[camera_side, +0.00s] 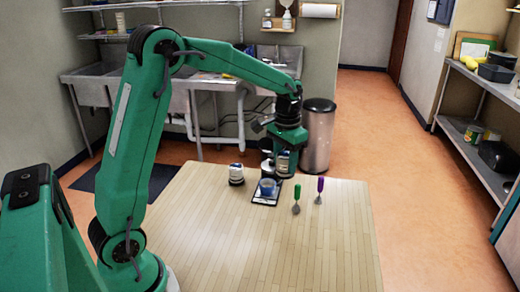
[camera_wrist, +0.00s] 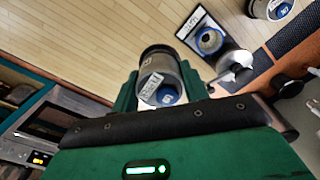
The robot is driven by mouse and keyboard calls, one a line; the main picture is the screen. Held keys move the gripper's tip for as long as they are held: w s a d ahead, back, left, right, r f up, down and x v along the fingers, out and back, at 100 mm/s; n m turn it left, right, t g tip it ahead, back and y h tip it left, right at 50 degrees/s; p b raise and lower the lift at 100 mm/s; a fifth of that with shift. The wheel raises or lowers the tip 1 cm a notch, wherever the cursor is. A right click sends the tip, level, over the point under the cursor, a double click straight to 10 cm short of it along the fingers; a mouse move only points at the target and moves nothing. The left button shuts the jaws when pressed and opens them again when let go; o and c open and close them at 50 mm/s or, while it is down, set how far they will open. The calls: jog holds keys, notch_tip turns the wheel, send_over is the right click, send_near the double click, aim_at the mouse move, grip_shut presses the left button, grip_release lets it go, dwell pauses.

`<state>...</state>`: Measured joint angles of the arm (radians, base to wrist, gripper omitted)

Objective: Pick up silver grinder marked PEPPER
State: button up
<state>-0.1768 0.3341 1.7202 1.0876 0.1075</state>
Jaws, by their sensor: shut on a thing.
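My gripper (camera_wrist: 160,76) is shut on a silver grinder (camera_wrist: 158,64) with a dark rim, a blue round mark and a white label. The label's lettering is too small to read surely. In the side view my gripper (camera_side: 286,170) is at the far edge of the table, with the grinder (camera_side: 283,162) partly hidden between its fingers. A second, similar silver grinder (camera_side: 236,175) stands apart to the left; it also shows at the top right of the wrist view (camera_wrist: 272,8).
Green-handled (camera_side: 297,193) and purple-handled (camera_side: 320,188) utensils lie to the right. A silver round-topped item (camera_wrist: 236,62) is close beside the gripper. The table's near part is clear.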

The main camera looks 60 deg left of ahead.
jog(key=shift+d+r, duration=0.35)
jog(key=shift+d, duration=0.15)
jog(key=shift+s, duration=0.1)
